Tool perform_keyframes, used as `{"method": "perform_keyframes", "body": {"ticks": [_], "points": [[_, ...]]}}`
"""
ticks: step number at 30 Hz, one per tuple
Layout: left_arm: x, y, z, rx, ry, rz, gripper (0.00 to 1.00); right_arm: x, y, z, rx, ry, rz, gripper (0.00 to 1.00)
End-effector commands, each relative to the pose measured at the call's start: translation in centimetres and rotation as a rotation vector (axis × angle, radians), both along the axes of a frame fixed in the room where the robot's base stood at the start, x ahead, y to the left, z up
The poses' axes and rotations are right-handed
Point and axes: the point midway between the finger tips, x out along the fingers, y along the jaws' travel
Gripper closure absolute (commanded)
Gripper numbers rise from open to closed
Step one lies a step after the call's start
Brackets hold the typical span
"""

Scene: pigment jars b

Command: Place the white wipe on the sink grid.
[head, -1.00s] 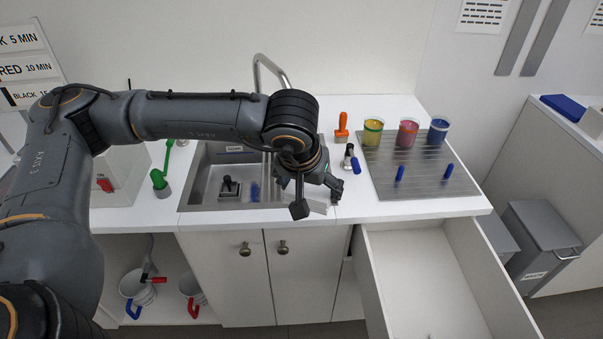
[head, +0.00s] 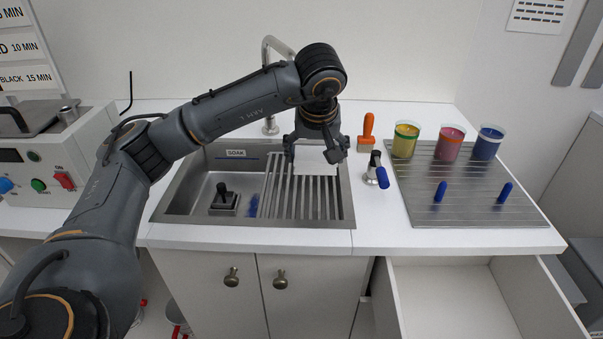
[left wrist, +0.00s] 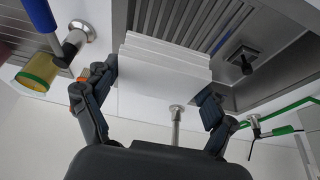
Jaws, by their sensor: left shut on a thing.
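The white wipe (head: 314,163) is between the fingers of my left gripper (head: 318,150), which is shut on it. In the left wrist view the wipe (left wrist: 165,72) looks like a folded, layered white stack held between the two fingers of the gripper (left wrist: 156,92). The sink grid (head: 300,203) is a set of parallel metal bars over the right part of the sink. The wipe is over the back part of the grid and hides some bars. I cannot tell whether it touches them. The grid also shows in the left wrist view (left wrist: 180,18). My right gripper is not in view.
The faucet (head: 270,126) stands behind the sink. A black-handled block (head: 223,200) is in the sink's left part. An orange-handled brush (head: 367,133) and a blue-levered metal fitting (head: 377,172) stand right of the sink. Yellow (head: 404,142), pink (head: 449,144) and blue (head: 488,144) jars stand farther right.

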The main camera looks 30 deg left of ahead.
Motion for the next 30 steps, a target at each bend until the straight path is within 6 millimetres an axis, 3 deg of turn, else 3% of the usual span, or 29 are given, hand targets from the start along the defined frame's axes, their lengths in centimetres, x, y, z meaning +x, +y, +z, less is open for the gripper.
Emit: {"method": "perform_keyframes", "body": {"ticks": [5,12,19,24,30], "points": [[2.5,3.8,-2.0,-0.001,0.004,0.006,0.41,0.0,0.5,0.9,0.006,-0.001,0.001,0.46],[4.3,6.2,-6.0,0.0,0.002,0.0,0.41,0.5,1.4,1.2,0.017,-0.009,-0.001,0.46],[5.1,7.2,-7.6,0.001,0.002,-0.001,0.41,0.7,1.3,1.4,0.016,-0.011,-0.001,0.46],[5.1,7.3,-10.0,0.0,0.004,-0.002,0.41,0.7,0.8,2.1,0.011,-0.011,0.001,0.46],[5.1,7.3,-10.8,0.0,0.0,-0.002,0.41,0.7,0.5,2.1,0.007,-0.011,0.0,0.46]]}}
